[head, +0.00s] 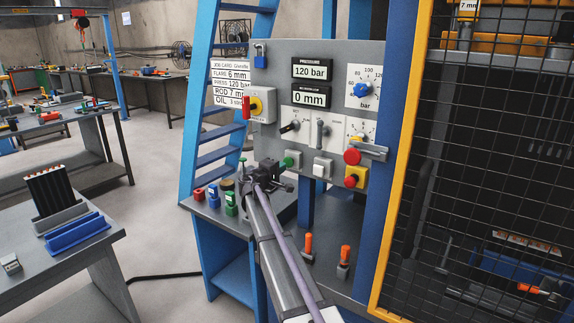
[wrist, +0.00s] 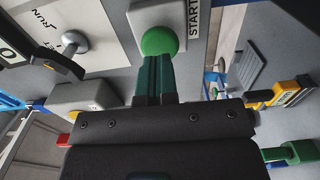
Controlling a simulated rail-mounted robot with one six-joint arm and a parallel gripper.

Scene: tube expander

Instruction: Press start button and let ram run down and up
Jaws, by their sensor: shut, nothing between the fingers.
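The round green start button (wrist: 159,41) sits on a white plate marked START in the wrist view. My gripper (wrist: 155,58) is shut and empty, its dark green fingers pointing at the button. The fingertips overlap the button's lower edge; I cannot tell whether they touch it or press it. In the head view my gripper (head: 282,164) is at the lower left of the grey control panel (head: 340,58), hiding part of the button. The panel displays read 120 bar (head: 312,69) and 0 mm (head: 311,98). The ram cannot be made out clearly behind the mesh guard.
A yellow-framed mesh guard (head: 400,160) stands at the right. Small coloured bottles (head: 231,203) stand on the bench below. Orange-handled tools (head: 344,259) stand on the lower right ledge.

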